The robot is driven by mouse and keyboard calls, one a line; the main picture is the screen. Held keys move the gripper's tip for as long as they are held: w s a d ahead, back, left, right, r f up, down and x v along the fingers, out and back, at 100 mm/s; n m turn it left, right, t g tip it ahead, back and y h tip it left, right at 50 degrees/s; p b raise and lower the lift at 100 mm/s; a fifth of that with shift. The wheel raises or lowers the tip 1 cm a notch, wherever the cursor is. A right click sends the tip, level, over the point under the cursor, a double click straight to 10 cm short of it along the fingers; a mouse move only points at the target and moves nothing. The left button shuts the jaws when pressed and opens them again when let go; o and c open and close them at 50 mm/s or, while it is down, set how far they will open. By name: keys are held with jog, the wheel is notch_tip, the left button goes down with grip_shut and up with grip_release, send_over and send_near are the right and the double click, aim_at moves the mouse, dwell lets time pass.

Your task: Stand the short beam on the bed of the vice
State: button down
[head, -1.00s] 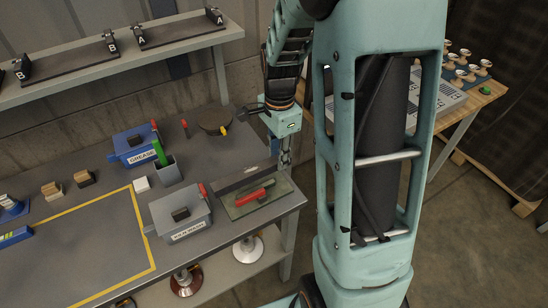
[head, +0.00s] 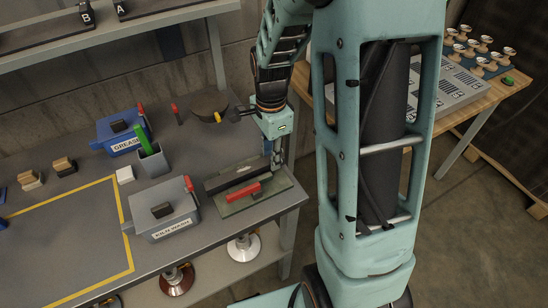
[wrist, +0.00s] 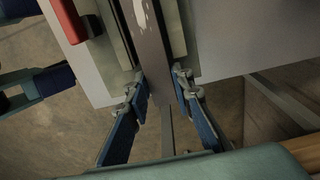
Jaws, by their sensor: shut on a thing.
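The short beam appears to be the dark bar (head: 238,172) lying lengthwise at the right end of the workbench. My gripper (head: 277,168) is at its right end. In the wrist view the dark bar (wrist: 151,42) runs between the two blue fingers of my gripper (wrist: 163,85), which are shut on its end. The vice appears to be the greenish plate with a red part (head: 242,193) just in front of the bar. The red part also shows at the upper left of the wrist view (wrist: 69,20). I cannot tell whether the bar touches what is under it.
A grey labelled box (head: 163,215) stands left of the vice. A blue GREASE box (head: 117,137), a grey cup (head: 153,162) with a green item, and a white block (head: 125,175) are farther left. A yellow-outlined area (head: 65,245) is mostly clear. A shelf hangs above.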

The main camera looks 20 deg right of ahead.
jog(key=shift+f, duration=0.15)
jog(key=c, duration=1.7)
grip_release()
notch_tip(320, 180, up, 12)
jog(key=shift+r+p, duration=0.15)
jog(key=shift+p, duration=0.7)
jog(key=shift+w+r, duration=0.1)
